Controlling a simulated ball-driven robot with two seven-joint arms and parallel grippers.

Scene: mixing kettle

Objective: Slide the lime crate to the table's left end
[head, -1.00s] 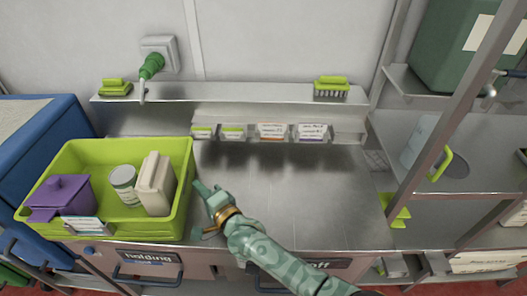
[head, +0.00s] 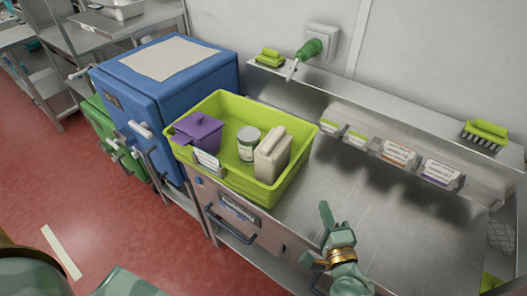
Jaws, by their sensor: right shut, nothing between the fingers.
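The lime crate (head: 220,186) stands on the left part of the steel table (head: 385,215), close beside a blue cabinet. It holds a purple lidded tub (head: 198,133), a pale can (head: 248,144) and a beige carton (head: 268,158). A label card shows on its front wall. My right gripper (head: 326,214) is shut and empty, to the right of the crate and apart from it, near the table's front edge. My left gripper is out of view.
The blue cabinet (head: 190,82) flanks the table on the left. A wall shelf (head: 345,90) carries a green brush (head: 486,132); label holders hang below it. The table right of the crate is clear.

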